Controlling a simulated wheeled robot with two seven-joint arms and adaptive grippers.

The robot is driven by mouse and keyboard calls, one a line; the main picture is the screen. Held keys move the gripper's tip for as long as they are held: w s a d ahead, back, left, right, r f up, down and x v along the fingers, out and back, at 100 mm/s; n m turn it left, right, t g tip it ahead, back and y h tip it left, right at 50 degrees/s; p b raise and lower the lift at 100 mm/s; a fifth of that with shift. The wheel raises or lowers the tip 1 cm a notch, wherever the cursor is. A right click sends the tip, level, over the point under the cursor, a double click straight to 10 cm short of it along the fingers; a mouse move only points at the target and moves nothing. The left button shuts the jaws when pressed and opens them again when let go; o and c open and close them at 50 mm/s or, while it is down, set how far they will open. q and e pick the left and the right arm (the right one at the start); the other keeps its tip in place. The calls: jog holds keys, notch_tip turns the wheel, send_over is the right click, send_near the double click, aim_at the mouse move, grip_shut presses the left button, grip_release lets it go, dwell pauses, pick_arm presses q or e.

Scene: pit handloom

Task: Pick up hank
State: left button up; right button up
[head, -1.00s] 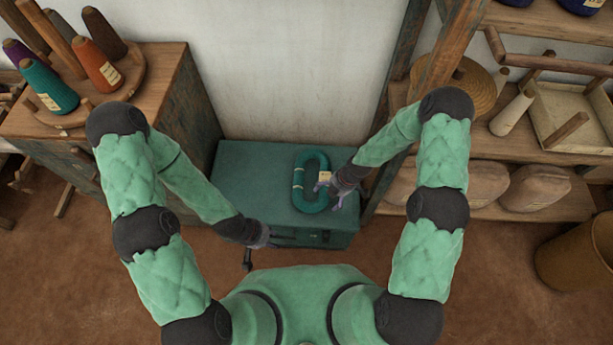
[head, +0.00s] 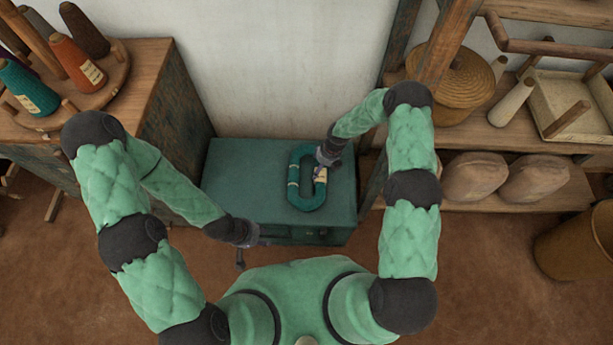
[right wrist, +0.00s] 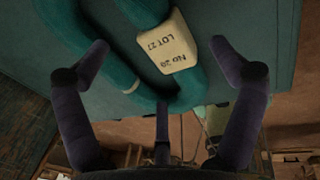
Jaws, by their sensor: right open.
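The hank (head: 294,190) is a teal oval loop of yarn with pale ties. It lies flat on the green chest top. My right gripper (head: 320,172) is over the right side of the hank in the head view.
The green chest (head: 235,180) stands against the white wall, its top otherwise clear. A wooden cabinet with yarn cones (head: 75,60) is on the left. A wooden post (head: 448,45) and shelves with a coiled basket (head: 462,95) bound the right side.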

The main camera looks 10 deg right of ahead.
jog(key=shift+w+a+f+b, duration=0.15)
jog(key=shift+f+b, duration=0.3)
jog(key=shift+f, duration=0.55)
jog(key=shift+a+f+b, duration=0.25)
jog(key=shift+f+b, duration=0.25)
jog(key=shift+f, duration=0.55)
jog(key=shift+w+a+f+b, duration=0.15)
jog(key=shift+f+b, duration=0.3)
jog(key=shift+f, duration=0.55)
jog(key=shift+s, duration=0.1)
jog(key=c, duration=1.5)
jog(key=shift+r, duration=0.1)
